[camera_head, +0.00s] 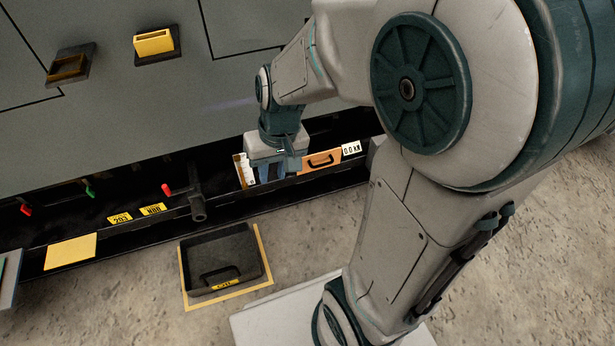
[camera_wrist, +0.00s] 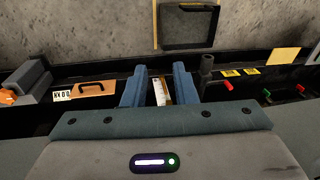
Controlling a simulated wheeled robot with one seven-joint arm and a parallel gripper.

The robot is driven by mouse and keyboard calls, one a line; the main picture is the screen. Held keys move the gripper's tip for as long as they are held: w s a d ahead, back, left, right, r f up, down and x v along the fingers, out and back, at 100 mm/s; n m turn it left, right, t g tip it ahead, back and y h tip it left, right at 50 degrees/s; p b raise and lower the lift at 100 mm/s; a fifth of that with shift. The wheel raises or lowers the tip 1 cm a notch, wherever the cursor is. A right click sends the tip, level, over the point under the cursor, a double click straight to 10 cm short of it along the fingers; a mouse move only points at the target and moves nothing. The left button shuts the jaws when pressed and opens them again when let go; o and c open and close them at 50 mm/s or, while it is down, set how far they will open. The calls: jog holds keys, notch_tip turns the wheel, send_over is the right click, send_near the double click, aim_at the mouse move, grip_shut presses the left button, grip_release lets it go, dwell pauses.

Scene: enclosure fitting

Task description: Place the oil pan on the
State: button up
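The oil pan (camera_head: 220,264) is a black, open, shallow tray with a handle and a small yellow label. It sits on the concrete floor inside a yellow outline (camera_head: 184,290). The wrist view shows the pan (camera_wrist: 188,28) at the top, beyond the fingers. My gripper (camera_head: 270,176) is over the dark trough along the machine's base, up and to the right of the pan, and apart from it. In the wrist view my gripper's blue fingers (camera_wrist: 159,86) stand apart. A narrow white and yellow piece (camera_wrist: 161,92) shows between them, with visible gaps at its sides.
An orange block with a black handle (camera_head: 320,161) and a white "0.0 kW" plate (camera_head: 351,148) lie right of my gripper. The trough (camera_head: 160,205) holds red and green levers, yellow tags and a pipe stub. A yellow square (camera_head: 71,251) lies left. Floor below the pan is clear.

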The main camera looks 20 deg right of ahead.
jog(key=s+d+r+h, duration=0.1)
jog(key=s+d+r, duration=0.2)
jog(key=s, duration=0.4)
jog(key=shift+s+d+r+h, duration=0.3)
jog(key=shift+d+r, duration=0.1)
jog(key=shift+d, duration=0.4)
dwell(0.3)
grip_shut()
